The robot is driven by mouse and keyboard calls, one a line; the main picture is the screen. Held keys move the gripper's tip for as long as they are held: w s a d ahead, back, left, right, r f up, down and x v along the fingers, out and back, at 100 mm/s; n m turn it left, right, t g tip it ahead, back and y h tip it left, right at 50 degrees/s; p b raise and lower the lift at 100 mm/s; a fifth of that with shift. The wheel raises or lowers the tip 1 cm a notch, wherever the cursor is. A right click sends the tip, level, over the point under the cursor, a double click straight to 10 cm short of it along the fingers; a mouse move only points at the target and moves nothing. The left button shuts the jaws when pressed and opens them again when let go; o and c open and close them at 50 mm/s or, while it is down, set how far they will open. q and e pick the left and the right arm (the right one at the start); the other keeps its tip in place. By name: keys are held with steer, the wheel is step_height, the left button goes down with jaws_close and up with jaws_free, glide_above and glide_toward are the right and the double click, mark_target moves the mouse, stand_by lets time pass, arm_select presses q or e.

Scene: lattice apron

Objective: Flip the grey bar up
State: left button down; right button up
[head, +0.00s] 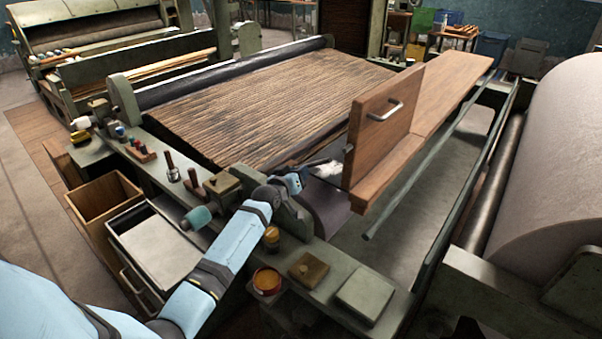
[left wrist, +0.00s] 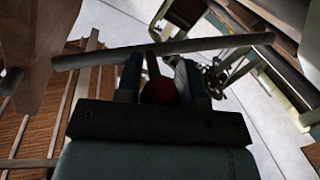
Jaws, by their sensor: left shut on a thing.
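In the left wrist view, a straight grey bar (left wrist: 225,43) crosses beyond the fingers of my left gripper (left wrist: 160,80). A red round knob (left wrist: 158,91) sits between the two fingers, with a short rod running from it towards the bar. My left gripper is shut on this knob. In the head view, my left gripper (head: 305,172) is at the loom's near side, left of an upright wooden panel (head: 385,125); the knob cannot be made out there. A long thin grey-green bar (head: 430,163) slants below the panel's plank; whether it is the same bar, I cannot tell. My right gripper is out of view.
The loom bed (head: 270,95) has dark ribbed slats. A plank (head: 455,85) runs back from the panel, which has a metal handle (head: 386,112). A large roller (head: 545,170) fills the right.

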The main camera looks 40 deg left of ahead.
arm_select(q)
steer(key=shift+a+r+n+p, duration=0.55)
steer(key=shift+a+r+n, duration=0.15)
steer(key=shift+r, duration=0.15)
steer(key=c, duration=0.8)
jaws_free()
steer(key=shift+o, duration=0.2)
steer(key=shift+s+d, duration=0.1)
steer(key=shift+s, duration=0.35)
steer(key=s+r, duration=0.1)
steer(key=s, duration=1.1)
steer(key=shift+s+d+r, duration=0.35)
steer(key=shift+r, duration=0.05)
